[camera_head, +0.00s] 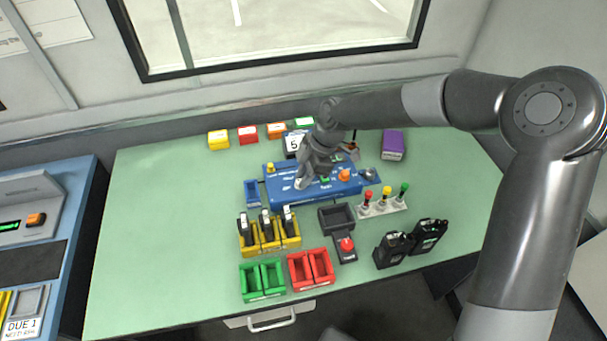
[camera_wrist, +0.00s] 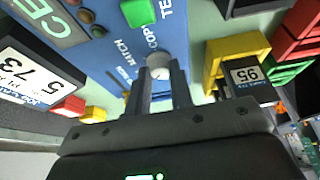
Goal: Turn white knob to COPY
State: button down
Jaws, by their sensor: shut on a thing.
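The white knob (camera_wrist: 159,67) is on the blue panel (camera_wrist: 110,50), which also shows in the head view (camera_head: 285,197). In the wrist view the printed words MATCH and COPY are beside the knob. My gripper (camera_wrist: 160,73) has one finger on each side of the knob and is shut on it. In the head view my gripper (camera_head: 303,179) is low over the left part of the panel. Which mark the knob points to cannot be made out.
A green button (camera_wrist: 138,12) is on the panel near the knob. Yellow bins (camera_head: 268,243) with black devices stand in front of the panel. Red bins (camera_head: 310,270) and green bins (camera_head: 262,283) are nearer. The green tabletop (camera_head: 165,230) is clear at left.

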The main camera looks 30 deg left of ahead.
jog(key=m, duration=0.2)
jog(key=m+t, duration=0.1)
jog(key=m, duration=0.1)
jog(key=m+t+y, duration=0.1)
jog(key=m, duration=0.1)
jog(key=shift+s+d, duration=0.1)
jog(key=shift+s, duration=0.2)
jog(key=m+t, duration=0.1)
jog(key=m, duration=0.1)
jog(key=m+t, duration=0.1)
jog(key=m, duration=0.1)
jog(key=m+t, duration=0.1)
jog(key=m, duration=0.2)
jog(key=shift+s, duration=0.35)
jog(key=m, duration=0.2)
jog(key=m+t, duration=0.1)
jog(key=m, duration=0.1)
jog(key=m+t+h, duration=0.1)
jog(key=m, duration=0.1)
jog(key=shift+s+a, duration=0.2)
jog(key=shift+a, duration=0.05)
jog(key=m+h, duration=0.1)
jog(key=m, duration=0.3)
jog(key=shift+a+m+t+h, duration=0.15)
jog(key=shift+m+t+h, duration=0.25)
jog(key=shift+m+h, duration=0.5)
jog(key=shift+m, duration=0.8)
jog(key=c, duration=1.3)
grip_release()
